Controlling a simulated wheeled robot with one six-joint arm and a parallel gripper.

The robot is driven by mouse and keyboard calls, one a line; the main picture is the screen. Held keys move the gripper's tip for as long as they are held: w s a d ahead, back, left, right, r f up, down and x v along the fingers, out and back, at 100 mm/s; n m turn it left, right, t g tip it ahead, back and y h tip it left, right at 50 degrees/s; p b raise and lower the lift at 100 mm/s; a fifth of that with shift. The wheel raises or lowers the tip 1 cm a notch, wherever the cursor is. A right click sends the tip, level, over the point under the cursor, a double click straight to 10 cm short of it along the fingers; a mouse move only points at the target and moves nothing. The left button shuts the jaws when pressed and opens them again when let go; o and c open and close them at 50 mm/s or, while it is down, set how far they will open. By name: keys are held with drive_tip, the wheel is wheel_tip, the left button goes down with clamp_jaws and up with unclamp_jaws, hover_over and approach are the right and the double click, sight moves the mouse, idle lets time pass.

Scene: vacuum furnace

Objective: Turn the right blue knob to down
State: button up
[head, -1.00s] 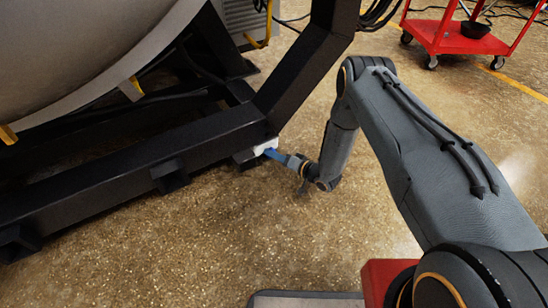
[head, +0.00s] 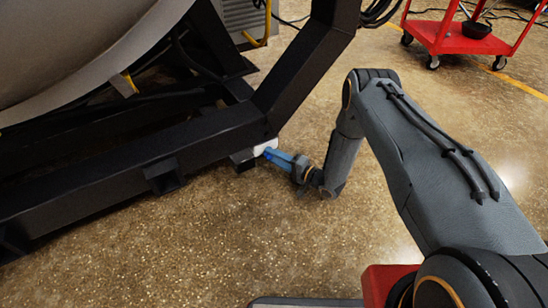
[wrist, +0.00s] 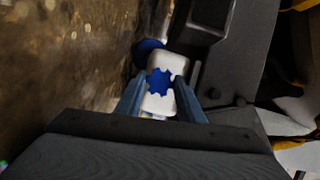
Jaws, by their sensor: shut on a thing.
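A white fitting (head: 262,147) sits low at the end of the black frame, and its white body (wrist: 161,104) also shows in the wrist view. A blue knob (wrist: 160,82) with a notched edge is in front of it, between my fingertips. My gripper (head: 268,152) reaches it from the right, and in the wrist view (wrist: 160,80) its two blue fingers close on the knob from both sides. A second blue knob (wrist: 148,48) shows beyond the white body, partly hidden. In the head view my fingers hide the held knob, and I cannot read its direction.
The black frame (head: 120,185) and its slanting post (head: 300,75) stand close to my gripper. A large grey vessel (head: 70,55) lies above the frame. A red cart (head: 460,38) stands at the back right. The speckled floor (head: 220,240) in front is clear.

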idle(0.3)
drive_tip(key=o, duration=1.1)
drive_tip(key=shift+c, duration=0.2)
drive_tip(key=shift+p+v, duration=1.65)
drive_tip(key=shift+v, duration=2.25)
